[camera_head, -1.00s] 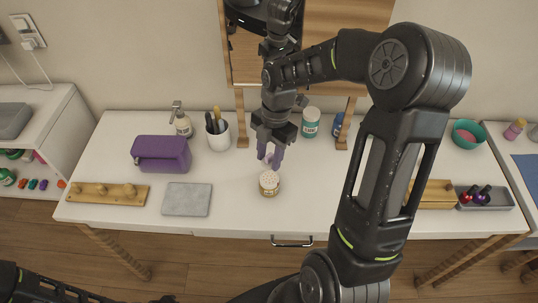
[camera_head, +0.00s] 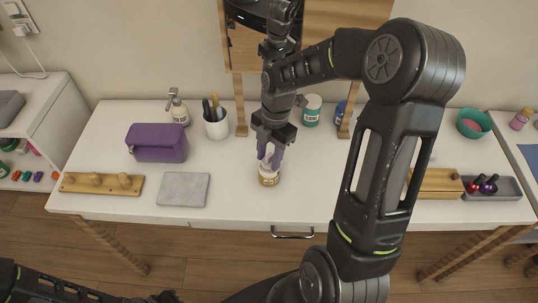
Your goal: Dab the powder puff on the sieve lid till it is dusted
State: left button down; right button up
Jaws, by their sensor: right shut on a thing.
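The sieve-lidded jar (camera_head: 268,180), small with a pale lid and a tan label, stands upright near the table's front middle. My right gripper (camera_head: 269,160) points down directly over it, its purple fingers shut on the powder puff (camera_head: 267,157), a small pale pink piece mostly hidden between them. The puff is at the lid, and seems to touch it; the fingers cover most of the lid, so I cannot see the puff's underside. Only dark links of my left arm show along the bottom left edge; its gripper is out of the picture.
A grey stone slab (camera_head: 184,190), wooden peg board (camera_head: 101,184) and purple case (camera_head: 157,143) lie to the left. A brush cup (camera_head: 216,129) and soap bottle (camera_head: 178,108) stand behind. A teal jar (camera_head: 312,112) is behind right. Table around the jar is clear.

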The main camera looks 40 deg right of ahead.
aim_at(267, 157)
jog(key=shift+f+b, duration=0.4)
jog(key=shift+f, duration=0.2)
dwell(1.9)
jog(key=shift+r+p, duration=2.65)
jog(key=shift+r, duration=0.95)
